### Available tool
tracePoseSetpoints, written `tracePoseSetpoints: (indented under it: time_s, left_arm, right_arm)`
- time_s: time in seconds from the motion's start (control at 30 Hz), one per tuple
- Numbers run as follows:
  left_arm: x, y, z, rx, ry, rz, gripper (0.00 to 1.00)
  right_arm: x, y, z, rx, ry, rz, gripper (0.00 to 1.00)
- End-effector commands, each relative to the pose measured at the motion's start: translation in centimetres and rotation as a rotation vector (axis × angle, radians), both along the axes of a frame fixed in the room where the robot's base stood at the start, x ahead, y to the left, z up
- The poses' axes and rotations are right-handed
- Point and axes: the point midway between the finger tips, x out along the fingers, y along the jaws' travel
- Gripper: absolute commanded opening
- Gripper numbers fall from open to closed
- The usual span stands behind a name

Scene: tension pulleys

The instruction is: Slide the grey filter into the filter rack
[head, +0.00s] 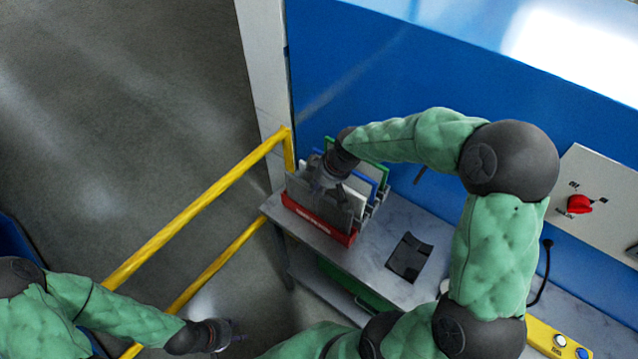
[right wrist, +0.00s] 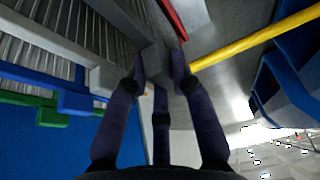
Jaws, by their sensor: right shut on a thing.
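The filter rack, with its red labelled front (head: 315,221), stands on the bench and holds upright filters, one with a blue frame (head: 362,178) and one with a green frame (head: 376,167). My right gripper (head: 324,182) is over the rack's front part. In the right wrist view its fingers (right wrist: 158,75) are shut around the end block of the grey filter (right wrist: 155,60). The grey filter runs alongside the other filters; how deep it sits in its slot is hidden. My left gripper (head: 232,337) is low at the bottom left, away from the rack; its fingers are too small to judge.
A dark flat part (head: 409,257) lies on the bench (head: 385,240) right of the rack. Yellow rails (head: 205,217) run along the left. A blue wall (head: 440,70) rises behind. A panel with a red knob (head: 579,204) is at the right.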

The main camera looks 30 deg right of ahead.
Motion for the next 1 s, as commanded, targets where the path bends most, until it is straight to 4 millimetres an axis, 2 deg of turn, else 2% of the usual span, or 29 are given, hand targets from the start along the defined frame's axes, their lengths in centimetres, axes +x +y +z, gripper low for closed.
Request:
tracePoseSetpoints:
  time_s: [0.47, 0.5, 0.57, 0.6, 1.0]
  left_arm:
    - [0.0, 0.0, -1.2, 0.0, 0.0, 0.0, 0.4]
    - [0.0, 0.0, -1.2, 0.0, 0.0, 0.0, 0.4]
    - [0.0, 0.0, -1.1, 0.0, 0.0, 0.0, 0.4]
    - [0.0, 0.0, -1.1, 0.0, 0.0, 0.0, 0.4]
    - [0.0, 0.0, -1.1, 0.0, 0.0, 0.0, 0.4]
  right_arm:
    - [0.0, 0.0, -1.5, 0.0, 0.0, 0.0, 0.0]
    - [0.0, 0.0, -1.5, 0.0, 0.0, 0.0, 0.29]
    - [0.0, 0.0, -1.4, 0.0, 0.0, 0.0, 0.46]
    - [0.0, 0.0, -1.4, 0.0, 0.0, 0.0, 0.51]
    - [-0.1, -0.1, -0.9, 0.0, -0.001, 0.0, 0.51]
